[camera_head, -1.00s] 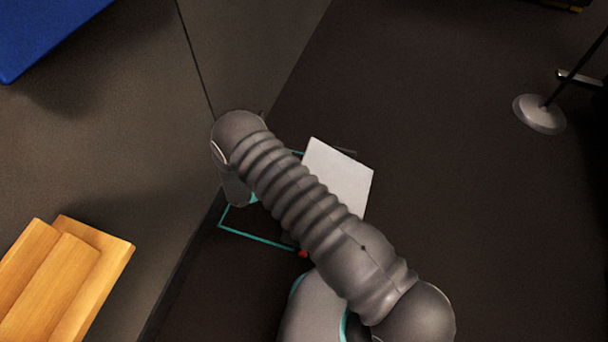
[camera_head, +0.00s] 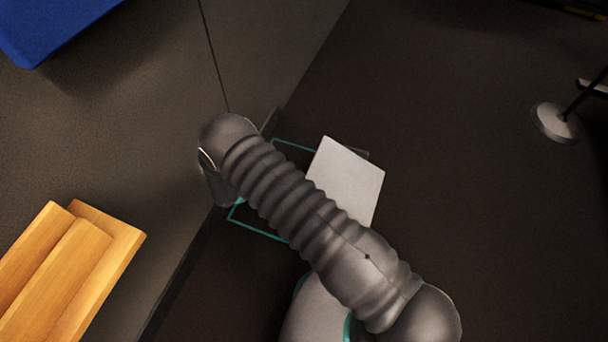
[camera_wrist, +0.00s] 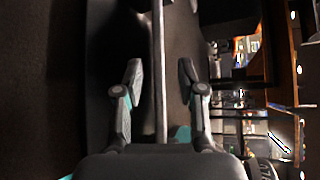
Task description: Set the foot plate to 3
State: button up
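A pale flat plate (camera_head: 347,180), possibly the foot plate, lies partly behind my arm in the head view. A teal outline (camera_head: 258,232) shows beside it, partly covered by the arm. No number or scale is readable. In the wrist view my gripper (camera_wrist: 159,68) is open, with its two fingers apart. A thin grey edge or bar (camera_wrist: 159,100) runs lengthwise between the fingers. A gap shows on both sides of it; whether it belongs to the foot plate I cannot tell.
A wooden stepped block (camera_head: 70,270) is at the lower left and a blue object (camera_head: 45,25) at the upper left. A post with a round base (camera_head: 555,122) stands at the right. Dark floor between the plate and post is clear.

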jog(key=shift+v, duration=2.05)
jog(key=d+r+m+g+y, duration=0.2)
jog(key=d+r+m, duration=0.35)
jog(key=r, duration=0.45)
jog(key=d+r+m+g+y+p, duration=0.1)
jog(key=d+r+m+g, duration=0.2)
jog(key=d+r+m, duration=0.5)
jog(key=d+r+m+g+y, duration=0.2)
jog(key=r+m, duration=0.3)
jog(key=r, duration=0.8)
jog(key=s+d+r+m+t+y, duration=0.2)
jog(key=s+d+r+m+y, duration=0.1)
jog(key=s+d+r+m, duration=0.3)
jog(key=s+d+r+m+t+y+p, duration=0.1)
jog(key=s+d+r+m+t+y, duration=0.2)
jog(key=s+d+r+m, duration=0.3)
jog(key=shift+s+r+m+y+p, duration=0.3)
jog(key=shift+s+r+m+y, duration=0.5)
jog(key=shift+s+r+m, duration=2.7)
jog(key=shift+s+f+m, duration=0.45)
jog(key=shift+s+f, duration=0.35)
jog(key=shift+s, duration=0.25)
